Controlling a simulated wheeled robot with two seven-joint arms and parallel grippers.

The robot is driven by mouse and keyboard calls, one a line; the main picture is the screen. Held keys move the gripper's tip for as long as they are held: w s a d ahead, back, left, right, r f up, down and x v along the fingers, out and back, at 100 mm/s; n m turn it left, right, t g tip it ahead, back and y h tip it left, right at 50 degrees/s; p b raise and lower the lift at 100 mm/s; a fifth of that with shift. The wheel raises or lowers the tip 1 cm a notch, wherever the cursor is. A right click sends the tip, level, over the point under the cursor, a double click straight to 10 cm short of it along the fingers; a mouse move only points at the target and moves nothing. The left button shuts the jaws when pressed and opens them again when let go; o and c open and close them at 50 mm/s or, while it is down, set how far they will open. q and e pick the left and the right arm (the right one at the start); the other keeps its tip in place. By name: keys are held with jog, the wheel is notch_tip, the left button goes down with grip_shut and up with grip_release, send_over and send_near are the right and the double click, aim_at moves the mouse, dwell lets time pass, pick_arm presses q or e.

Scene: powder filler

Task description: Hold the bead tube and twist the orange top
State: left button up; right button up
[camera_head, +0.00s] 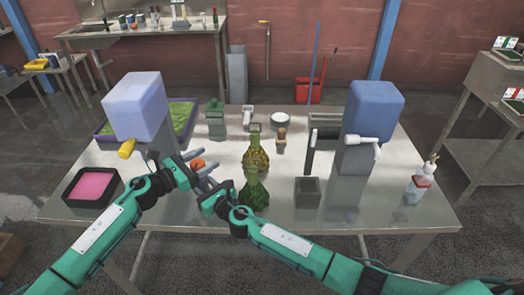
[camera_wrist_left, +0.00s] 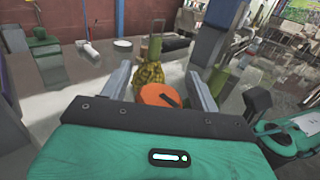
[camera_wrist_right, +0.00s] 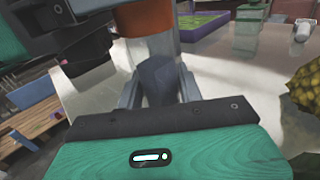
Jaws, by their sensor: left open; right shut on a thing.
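The orange top (camera_head: 198,164) of the bead tube shows between my grippers in the head view, left of the green bottles. In the left wrist view the round orange top (camera_wrist_left: 157,95) sits between the two fingers of my left gripper (camera_head: 207,161), which is open around it. In the right wrist view the orange top (camera_wrist_right: 145,18) is above a grey tube body (camera_wrist_right: 160,78). My right gripper (camera_head: 199,190) is shut on that body, below the top. In the head view the tube body is mostly hidden by my grippers.
A yellow-green textured bottle (camera_head: 255,158) and a dark green one (camera_head: 254,195) stand close right of my grippers. Dispensers with a lilac tank (camera_head: 137,104) and a blue tank (camera_head: 374,108) flank the work area. A pink tray (camera_head: 92,186) and a grey square cup (camera_head: 308,192) stand nearby.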

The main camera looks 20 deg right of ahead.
pick_arm(q)
jog(key=shift+w+a+n+t+y, duration=0.1)
jog(key=shift+w+n+t+y, duration=0.05)
jog(key=shift+n+t+y, duration=1.2)
jog(key=shift+w+a+n+t+y, duration=0.1)
jog(key=shift+n+t+y, duration=0.9)
jog(key=shift+t, duration=0.65)
jog(key=n+t+y, duration=0.1)
jog(key=y, duration=0.1)
jog(key=n+t+y, duration=0.1)
jog(key=n+y, duration=0.1)
jog(key=y, duration=0.1)
jog(key=n+t+y, duration=0.1)
jog(key=n+y, duration=0.1)
jog(key=shift+w+a+n+t, duration=0.2)
jog(key=shift+a+n+t, duration=0.05)
jog(key=shift+a+t, duration=0.15)
jog(key=d+v, duration=0.1)
jog(key=v, duration=1.1)
jog(key=w+d+r+m+g+h, duration=0.2)
jog(key=w+d+r+m+h, duration=0.1)
jog(key=d+r+m+h, duration=0.45)
jog(key=s+d+m+g+h, duration=0.1)
jog(key=d+m+g+h, duration=0.2)
jog(key=d+m+g, duration=0.7)
jog(key=shift+s+d+g+h, duration=0.25)
jog(key=shift+d+g, duration=0.35)
jog(key=shift+g, duration=1)
jog(key=shift+f, duration=0.15)
